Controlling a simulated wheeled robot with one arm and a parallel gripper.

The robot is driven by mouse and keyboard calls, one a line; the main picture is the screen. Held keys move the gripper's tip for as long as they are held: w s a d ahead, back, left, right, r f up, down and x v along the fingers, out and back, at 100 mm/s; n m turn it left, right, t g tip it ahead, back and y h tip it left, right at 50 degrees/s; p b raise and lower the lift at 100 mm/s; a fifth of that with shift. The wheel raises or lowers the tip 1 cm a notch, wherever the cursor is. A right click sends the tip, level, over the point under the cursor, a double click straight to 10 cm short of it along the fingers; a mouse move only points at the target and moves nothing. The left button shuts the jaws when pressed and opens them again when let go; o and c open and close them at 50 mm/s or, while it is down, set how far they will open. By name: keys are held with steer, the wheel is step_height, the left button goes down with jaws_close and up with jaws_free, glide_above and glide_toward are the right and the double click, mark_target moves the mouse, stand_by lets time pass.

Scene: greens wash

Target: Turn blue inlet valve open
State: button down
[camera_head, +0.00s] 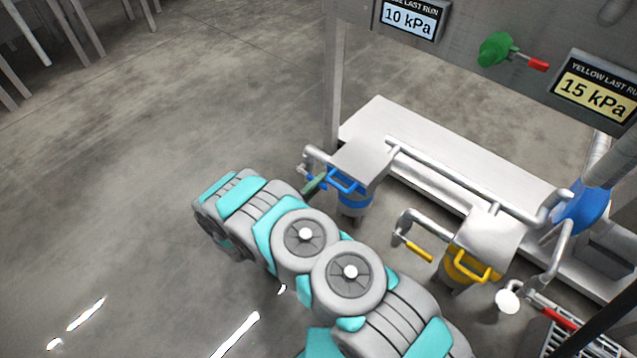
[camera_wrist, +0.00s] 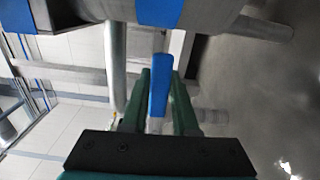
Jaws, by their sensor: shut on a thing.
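The blue inlet valve handle (camera_wrist: 159,82) is a flat blue lever standing between my two green fingers in the wrist view. My gripper (camera_wrist: 160,98) is shut on it. In the head view my gripper (camera_head: 315,185) reaches the pipe left of the blue canister (camera_head: 354,203). Only a small blue part of the handle shows there, the rest being hidden by my fingers. The canister has a blue loop handle (camera_head: 343,181) and a grey top. The blue gauge display (camera_head: 408,20) reads 10 kPa under a partly cut-off "last run" label.
A yellow canister (camera_head: 468,265) and a yellow valve lever (camera_head: 418,252) stand to the right. A red lever (camera_head: 558,317) is farther right. A steel post (camera_head: 333,90) rises behind the blue canister. Open concrete floor (camera_head: 150,150) lies to the left.

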steer(key=shift+w+a+r+n, duration=0.1)
steer(key=shift+a+r+n, duration=0.05)
steer(key=shift+r+n, duration=0.75)
steer(key=shift+w+a+r+n, duration=0.15)
steer(key=shift+r+n, duration=0.4)
steer(key=shift+n, duration=0.55)
steer(key=c, duration=0.7)
jaws_free()
steer(key=shift+s, duration=0.1)
steer(key=shift+p+v, duration=0.65)
steer(key=shift+v, duration=3.25)
